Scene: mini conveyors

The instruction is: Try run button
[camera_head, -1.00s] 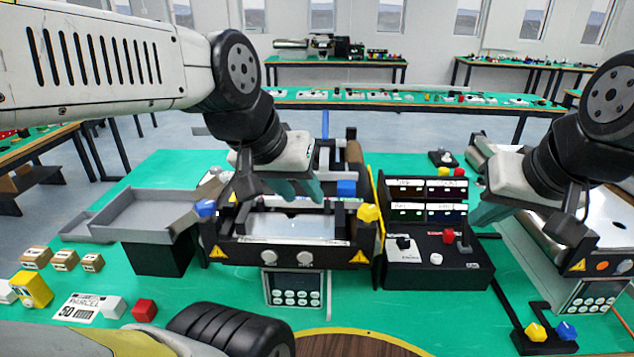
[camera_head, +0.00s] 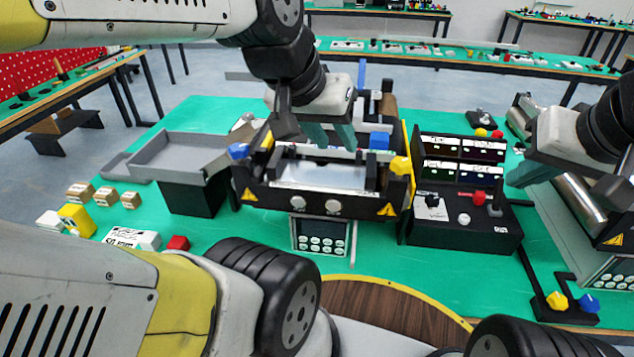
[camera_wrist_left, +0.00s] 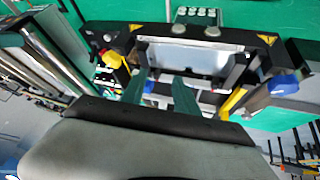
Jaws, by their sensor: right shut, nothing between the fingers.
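A black control box (camera_head: 462,237) stands right of the middle conveyor. It carries a white round button (camera_head: 464,218), a red knob (camera_head: 479,197), a white plate with a black knob (camera_head: 431,208) and a small upright panel with four label screens (camera_head: 462,160); I cannot read which control is the run button. My right gripper (camera_head: 514,180) is shut and empty, above the right side of the box and apart from the controls. My left gripper (camera_head: 334,138) hangs over the middle conveyor (camera_head: 320,175); its green fingers are spread and empty in the left wrist view (camera_wrist_left: 160,90).
A keypad display (camera_head: 320,235) sits in front of the conveyor. A second conveyor (camera_head: 575,205) is at right.

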